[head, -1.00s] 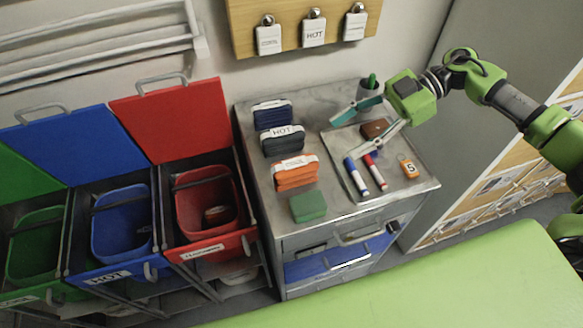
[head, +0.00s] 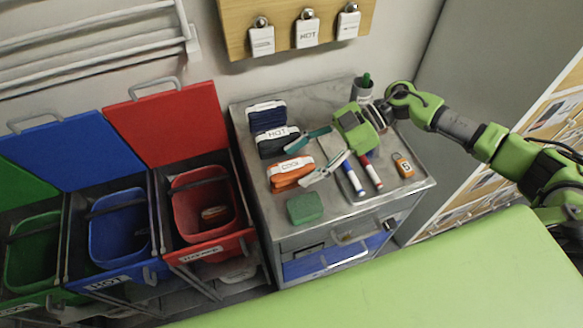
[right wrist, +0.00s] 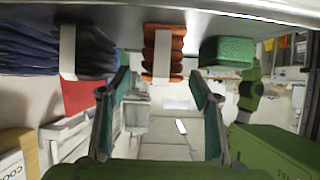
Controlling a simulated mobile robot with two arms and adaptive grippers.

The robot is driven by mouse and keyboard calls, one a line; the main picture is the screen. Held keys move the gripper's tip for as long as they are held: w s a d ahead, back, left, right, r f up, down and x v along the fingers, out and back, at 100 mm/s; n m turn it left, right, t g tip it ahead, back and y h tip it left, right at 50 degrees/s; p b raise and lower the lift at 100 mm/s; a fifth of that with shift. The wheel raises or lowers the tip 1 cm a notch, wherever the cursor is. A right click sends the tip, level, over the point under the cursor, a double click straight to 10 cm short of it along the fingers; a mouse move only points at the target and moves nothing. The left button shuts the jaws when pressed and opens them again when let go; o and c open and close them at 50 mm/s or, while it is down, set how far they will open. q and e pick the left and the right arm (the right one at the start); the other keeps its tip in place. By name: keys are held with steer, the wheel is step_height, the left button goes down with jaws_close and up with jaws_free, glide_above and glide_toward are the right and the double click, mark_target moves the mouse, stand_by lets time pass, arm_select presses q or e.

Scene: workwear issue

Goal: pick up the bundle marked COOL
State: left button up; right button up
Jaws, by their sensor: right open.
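The bundle marked COOL (head: 288,181) is an orange folded stack with a white band, lying on the grey cabinet top between a dark bundle marked HOT (head: 275,148) and a green block (head: 305,208). My right gripper (head: 297,167) is open and empty at the orange bundle's right end. One finger is on its HOT side, the other on its green-block side. In the right wrist view the orange bundle (right wrist: 175,47) lies ahead, in line with the gap between the fingers (right wrist: 153,88). I cannot tell whether they touch it. My left gripper is out of view.
A navy bundle (head: 267,121) lies behind the HOT one. A tray (head: 357,198) with blue (head: 353,178) and red (head: 371,170) markers is right of the gripper. An orange tag (head: 403,166) and pen cup (head: 362,90) are nearby. Lidded bins (head: 208,212) stand left.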

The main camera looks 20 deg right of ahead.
mark_target(291, 169)
steer(key=x, duration=0.3)
steer(key=shift+a+f+p, duration=0.1)
steer(key=shift+a+p, duration=0.1)
steer(key=shift+p, duration=0.2)
steer(key=shift+c, duration=0.5)
steer(key=shift+d, duration=0.1)
steer(key=c, duration=1.2)
steer(key=shift+c, duration=0.2)
